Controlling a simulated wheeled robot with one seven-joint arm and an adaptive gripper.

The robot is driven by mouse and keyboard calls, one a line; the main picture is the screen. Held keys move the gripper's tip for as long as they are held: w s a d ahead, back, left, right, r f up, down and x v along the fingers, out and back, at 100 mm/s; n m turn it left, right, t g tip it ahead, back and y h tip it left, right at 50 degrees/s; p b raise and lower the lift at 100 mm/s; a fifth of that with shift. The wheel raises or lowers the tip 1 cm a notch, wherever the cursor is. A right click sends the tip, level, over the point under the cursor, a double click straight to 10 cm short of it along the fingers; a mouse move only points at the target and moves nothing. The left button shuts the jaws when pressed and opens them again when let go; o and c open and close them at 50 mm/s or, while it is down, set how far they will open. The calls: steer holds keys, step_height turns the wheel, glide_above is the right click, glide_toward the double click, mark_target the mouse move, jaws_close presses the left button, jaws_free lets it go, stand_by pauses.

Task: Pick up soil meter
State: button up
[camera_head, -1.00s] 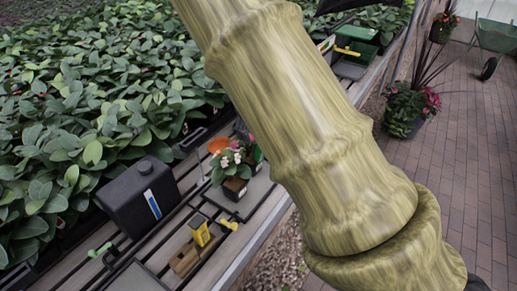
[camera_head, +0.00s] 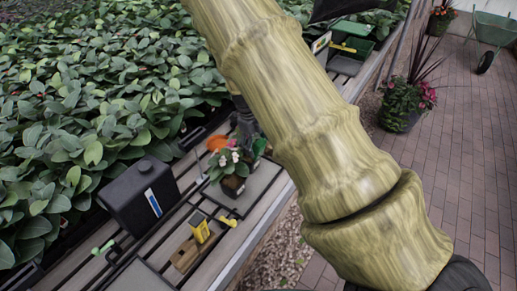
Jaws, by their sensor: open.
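A small yellow device with a dark face (camera_head: 200,229), which looks like the soil meter, stands tilted on a brown wooden block (camera_head: 184,255) on the slatted bench. My gripper (camera_head: 246,140) is partly in view as a dark shape beside my arm, above and behind the potted flowers. It is open and well apart from the yellow device, up and to the right of it in the picture. Its fingertips are hard to make out against the plants.
A black canister (camera_head: 135,200) stands left of the device. A small flower pot (camera_head: 233,186) stands behind it on a grey tray (camera_head: 262,180). A yellow-handled item (camera_head: 227,220) lies close by. Dense leafy plants (camera_head: 90,100) fill the left; brick floor (camera_head: 470,150) lies right.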

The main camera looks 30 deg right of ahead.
steer(key=c, duration=1.4)
step_height(320, 180, up, 10)
steer(key=b, duration=0.2)
steer(key=shift+b, duration=0.35)
steer(key=shift+r, duration=0.1)
steer(key=shift+s+a+r+p, duration=0.1)
steer(key=shift+s+r+p, duration=0.25)
steer(key=shift+r+p, duration=0.9)
steer(key=shift+s+a+r+p, duration=0.1)
steer(key=shift+s+r+p, duration=0.2)
steer(key=shift+r+p, duration=0.9)
steer(key=shift+s+r+p, duration=0.35)
steer(key=shift+r+p, duration=0.5)
steer(key=shift+r, duration=0.7)
